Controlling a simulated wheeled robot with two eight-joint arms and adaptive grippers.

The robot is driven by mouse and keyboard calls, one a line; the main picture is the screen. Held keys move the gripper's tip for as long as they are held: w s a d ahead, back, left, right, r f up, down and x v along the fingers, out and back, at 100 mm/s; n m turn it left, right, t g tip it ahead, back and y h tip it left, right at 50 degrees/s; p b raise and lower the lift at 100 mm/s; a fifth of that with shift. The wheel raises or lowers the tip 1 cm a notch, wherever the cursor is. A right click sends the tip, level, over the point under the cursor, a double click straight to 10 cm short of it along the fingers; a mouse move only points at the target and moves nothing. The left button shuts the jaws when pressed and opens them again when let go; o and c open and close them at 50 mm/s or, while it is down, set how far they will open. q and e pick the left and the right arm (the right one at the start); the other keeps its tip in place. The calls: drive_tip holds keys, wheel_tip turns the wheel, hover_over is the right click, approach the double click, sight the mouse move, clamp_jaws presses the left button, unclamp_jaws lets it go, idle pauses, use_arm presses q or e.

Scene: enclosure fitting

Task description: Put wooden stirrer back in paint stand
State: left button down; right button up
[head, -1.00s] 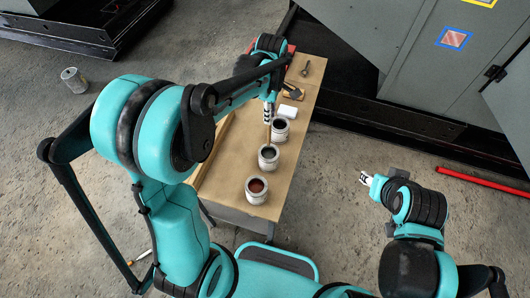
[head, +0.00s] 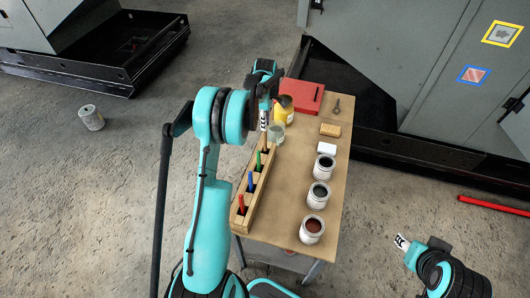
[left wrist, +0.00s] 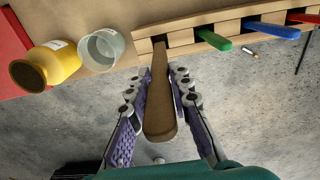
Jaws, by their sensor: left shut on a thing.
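The paint stand (head: 250,222) is a long wooden rack along the table's left edge, with red, blue and green handles standing in its slots. It also shows at the top of the left wrist view (left wrist: 194,35). My left gripper (head: 264,124) is over the stand's far end, shut on the wooden stirrer (left wrist: 160,105). The stirrer's narrow far end (left wrist: 159,50) meets the stand's end slot in the wrist view; I cannot tell how deep it sits. My right gripper (head: 402,242) is off the table at lower right; its fingers are too small to judge.
Three paint cans (head: 318,195) stand along the table's right side. A yellow jar (left wrist: 50,66) and a clear cup (left wrist: 102,49) stand close beside the stand's far end. A red case (head: 305,93) lies behind. The table's middle is clear.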

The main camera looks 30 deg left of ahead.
sight(266, 137)
use_arm(q)
drive_tip(key=shift+w+f+b, duration=0.1)
drive_tip(key=shift+f+b, duration=0.55)
drive_tip(key=shift+f, duration=3.7)
drive_tip(key=shift+d, duration=0.1)
drive_tip(key=c, duration=1.4)
unclamp_jaws()
drive_tip(key=shift+f, duration=0.15)
